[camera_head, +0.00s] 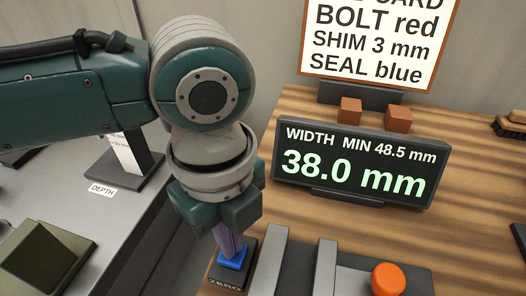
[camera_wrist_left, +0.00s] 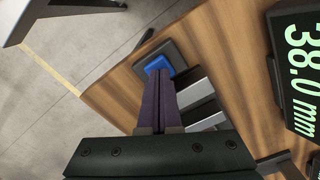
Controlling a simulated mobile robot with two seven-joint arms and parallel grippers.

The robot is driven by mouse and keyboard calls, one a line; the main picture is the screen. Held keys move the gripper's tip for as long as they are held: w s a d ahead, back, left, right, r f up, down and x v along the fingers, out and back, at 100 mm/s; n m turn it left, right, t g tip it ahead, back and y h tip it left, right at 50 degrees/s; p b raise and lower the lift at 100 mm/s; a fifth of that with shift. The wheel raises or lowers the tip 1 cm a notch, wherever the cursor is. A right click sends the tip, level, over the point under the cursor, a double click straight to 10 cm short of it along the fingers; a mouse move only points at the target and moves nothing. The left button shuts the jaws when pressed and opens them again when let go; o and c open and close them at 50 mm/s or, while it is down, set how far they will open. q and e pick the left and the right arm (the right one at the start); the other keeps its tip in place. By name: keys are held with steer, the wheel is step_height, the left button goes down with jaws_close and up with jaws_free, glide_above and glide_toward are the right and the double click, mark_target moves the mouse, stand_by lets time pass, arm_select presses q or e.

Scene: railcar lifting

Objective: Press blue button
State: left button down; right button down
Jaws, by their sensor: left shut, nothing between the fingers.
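The blue button (camera_head: 234,258) sits on a small dark base labelled ZERO (camera_head: 224,283) at the left edge of the wooden table. My left gripper (camera_head: 231,250) points down with its purple fingers shut and empty. In the head view its fingertips overlap the button's top; I cannot tell whether they touch it. In the left wrist view the blue button (camera_wrist_left: 158,66) shows just beyond the tips of the shut left gripper (camera_wrist_left: 160,76). My right gripper is not in view.
A display (camera_head: 360,162) reading 38.0 mm stands behind on the wooden table. Grey metal bars (camera_head: 322,266) and an orange knob (camera_head: 388,279) lie right of the button. A sign (camera_head: 378,40) stands at the back. A grey bench (camera_head: 65,190) is at left.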

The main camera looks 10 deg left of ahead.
arm_select(q)
steer(key=shift+f, duration=0.15)
stand_by(0.5)
